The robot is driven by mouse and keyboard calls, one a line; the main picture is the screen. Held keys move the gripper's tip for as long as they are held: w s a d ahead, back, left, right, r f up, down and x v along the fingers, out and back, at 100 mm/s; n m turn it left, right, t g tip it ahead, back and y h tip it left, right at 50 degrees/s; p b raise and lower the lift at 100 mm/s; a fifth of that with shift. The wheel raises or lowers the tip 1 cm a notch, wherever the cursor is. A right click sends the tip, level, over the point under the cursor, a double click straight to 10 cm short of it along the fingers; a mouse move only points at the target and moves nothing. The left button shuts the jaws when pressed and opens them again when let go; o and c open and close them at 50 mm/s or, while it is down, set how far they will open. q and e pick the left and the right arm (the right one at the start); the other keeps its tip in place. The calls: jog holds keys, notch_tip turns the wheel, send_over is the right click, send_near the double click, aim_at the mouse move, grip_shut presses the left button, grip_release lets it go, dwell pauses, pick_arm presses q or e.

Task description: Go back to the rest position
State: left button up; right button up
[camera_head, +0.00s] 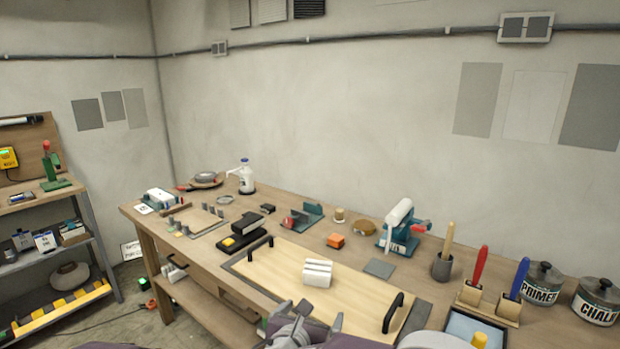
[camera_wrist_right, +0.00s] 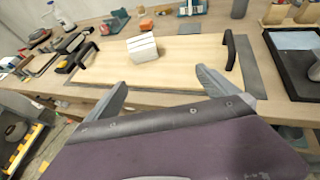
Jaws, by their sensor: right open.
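My right gripper (camera_head: 318,318) shows at the bottom of the head view, low in front of the bench's front edge. In the right wrist view its two grey fingers (camera_wrist_right: 160,88) are spread apart with nothing between them. Beyond them a light wooden board (camera_head: 345,299) with two black handles lies on the workbench (camera_head: 190,242). A white block with grooves (camera_head: 317,272) sits on the board, apart from the fingers; it also shows in the right wrist view (camera_wrist_right: 142,47). My left gripper is not in either view.
A teal press (camera_head: 398,240), an orange block (camera_head: 335,240) and a white bottle (camera_head: 246,178) stand toward the back. A tool cup (camera_head: 442,266), a brush holder (camera_head: 488,302) and labelled tins (camera_head: 597,301) crowd the right. A shelf unit (camera_head: 95,245) stands at left. Floor shows between.

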jog(key=w+d+r+m+g+h+p, duration=0.1)
jog(key=d+m, duration=0.1)
jog(key=d, duration=0.4)
jog(key=w+d+r+m+g+h+p, duration=0.1)
jog(key=d+r+m+h, duration=0.1)
jog(key=d, duration=0.4)
jog(key=s+d+f+m+g+p, duration=0.35)
jog(key=s+d+m+g, duration=0.35)
jog(key=d, duration=0.6)
jog(key=s+f+m+g+y+p, duration=0.2)
jog(key=s+f+m+g+y, duration=0.15)
jog(key=s+m, duration=0.85)
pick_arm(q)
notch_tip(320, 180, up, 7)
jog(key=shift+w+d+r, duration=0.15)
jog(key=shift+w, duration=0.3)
pick_arm(e)
jog(key=s+a+f+m+t+y, duration=0.1)
jog(key=a+f+m+y, duration=0.2)
jog(key=a+m, duration=0.4)
jog(key=m, duration=0.2)
jog(key=shift+a+m, duration=0.15)
jog(key=shift+m, duration=0.25)
